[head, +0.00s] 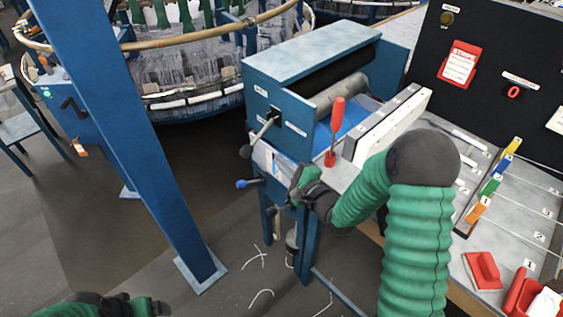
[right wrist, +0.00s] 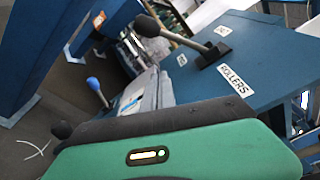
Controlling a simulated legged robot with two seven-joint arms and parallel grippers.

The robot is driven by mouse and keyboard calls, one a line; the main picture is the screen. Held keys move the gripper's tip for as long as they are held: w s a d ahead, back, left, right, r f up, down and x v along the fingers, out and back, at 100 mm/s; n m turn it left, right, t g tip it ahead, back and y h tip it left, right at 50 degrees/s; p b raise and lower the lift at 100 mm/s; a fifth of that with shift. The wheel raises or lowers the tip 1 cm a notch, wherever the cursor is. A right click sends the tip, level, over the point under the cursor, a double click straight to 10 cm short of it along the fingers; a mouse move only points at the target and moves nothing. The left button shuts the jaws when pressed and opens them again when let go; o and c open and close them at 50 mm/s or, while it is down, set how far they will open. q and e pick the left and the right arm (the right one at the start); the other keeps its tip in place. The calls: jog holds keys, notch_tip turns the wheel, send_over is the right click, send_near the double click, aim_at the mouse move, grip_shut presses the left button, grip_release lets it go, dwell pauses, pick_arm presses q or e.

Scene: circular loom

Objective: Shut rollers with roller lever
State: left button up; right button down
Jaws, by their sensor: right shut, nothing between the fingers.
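The roller lever (head: 262,133) is a grey rod with a black ball knob on the side of the blue roller housing (head: 300,62). In the head view its knob hangs down to the left. In the right wrist view the lever (right wrist: 190,40) shows beside a "ROLLERS" label (right wrist: 238,80). My right gripper (head: 303,186) is shut and empty, below and right of the lever, apart from it.
A blue-knobbed lever (head: 247,183) sticks out below the roller lever, near my right gripper. A red-handled tool (head: 335,130) stands upright by the rollers. A blue post (head: 130,140) rises at left. The worktop with coloured blocks (head: 490,185) lies at right.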

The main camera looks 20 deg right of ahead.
jog(key=a+r+x, duration=0.1)
jog(key=x, duration=0.7)
pick_arm(q)
jog(key=w+p+v, duration=0.2)
jog(key=p+v, duration=0.7)
jog(key=w+r+p+v, duration=0.1)
jog(key=w+p+v, duration=0.1)
jog(key=p+v, duration=0.6)
jog(key=shift+a+r+p, duration=0.3)
jog(key=shift+r+p, duration=0.05)
jog(key=shift+p, duration=0.4)
pick_arm(e)
notch_tip(320, 180, up, 12)
jog(key=m+g+y, duration=0.1)
jog(key=m+y, duration=0.1)
jog(key=m, duration=0.6)
send_over(257, 138)
jog(key=s+a, duration=0.2)
jog(key=s, duration=0.1)
jog(key=shift+w+a+f, duration=0.1)
jog(key=shift+w+f, duration=0.1)
jog(key=shift+f, duration=0.05)
jog(key=shift+r, duration=0.1)
